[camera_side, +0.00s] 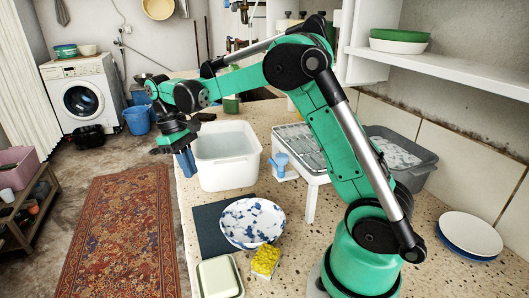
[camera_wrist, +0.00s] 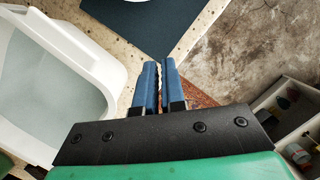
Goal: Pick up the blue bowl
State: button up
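The bowl, white with blue blotches (camera_side: 252,222), stands upright on a dark blue mat (camera_side: 209,218) on the speckled counter. In the wrist view only a sliver of a white rim shows at the top edge, over the mat (camera_wrist: 165,35). My gripper (camera_side: 185,164) is in the air by the counter's left edge, behind and left of the bowl and apart from it. Its blue fingers point down. In the wrist view the fingers (camera_wrist: 160,80) lie almost together with a thin gap and nothing between them.
A white basin of water (camera_side: 226,172) stands right of my gripper. A yellow sponge (camera_side: 265,261) and a pale soap dish (camera_side: 219,277) sit in front of the bowl. A white rack (camera_side: 299,143) with a blue brush (camera_side: 280,162) stands behind it. Plates (camera_side: 470,232) lie far right.

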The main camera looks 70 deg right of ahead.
jog(key=o, duration=0.4)
jog(key=shift+r, duration=0.25)
jog(key=m+t+h, duration=0.1)
jog(key=m+h, duration=0.2)
jog(key=m, duration=0.3)
send_near(226, 242)
jog(key=shift+s+d+f, duration=0.15)
jog(key=shift+d+f, duration=0.1)
jog(key=shift+d, duration=0.4)
jog(key=shift+s+f, duration=0.2)
jog(key=shift+m, duration=0.3)
jog(key=shift+x, duration=2.65)
